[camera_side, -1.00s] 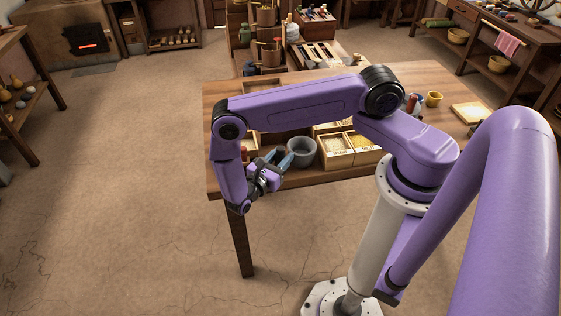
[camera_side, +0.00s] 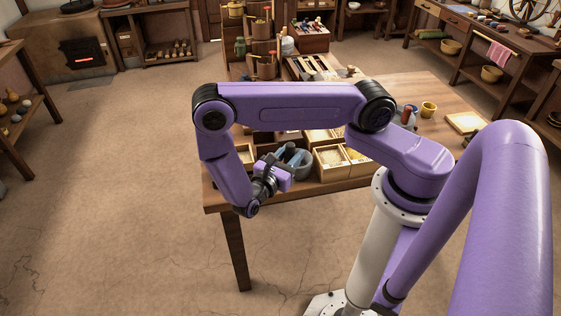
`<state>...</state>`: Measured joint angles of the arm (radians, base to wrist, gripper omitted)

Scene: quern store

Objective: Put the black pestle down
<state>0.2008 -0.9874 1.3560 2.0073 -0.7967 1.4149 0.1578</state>
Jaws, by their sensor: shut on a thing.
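My gripper (camera_side: 291,158) is at the front left of the wooden table, its blue-grey fingers pointing up and to the right. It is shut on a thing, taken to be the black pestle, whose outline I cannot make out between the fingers. A grey mortar bowl (camera_side: 306,170) stands on the table just right of the gripper. The fingers overlap its left side in this view; I cannot tell whether they are above it, inside it or in front of it.
The wooden table (camera_side: 222,192) holds light-wood boxes of grain (camera_side: 331,161) right of the bowl. The table's front left corner is bare.

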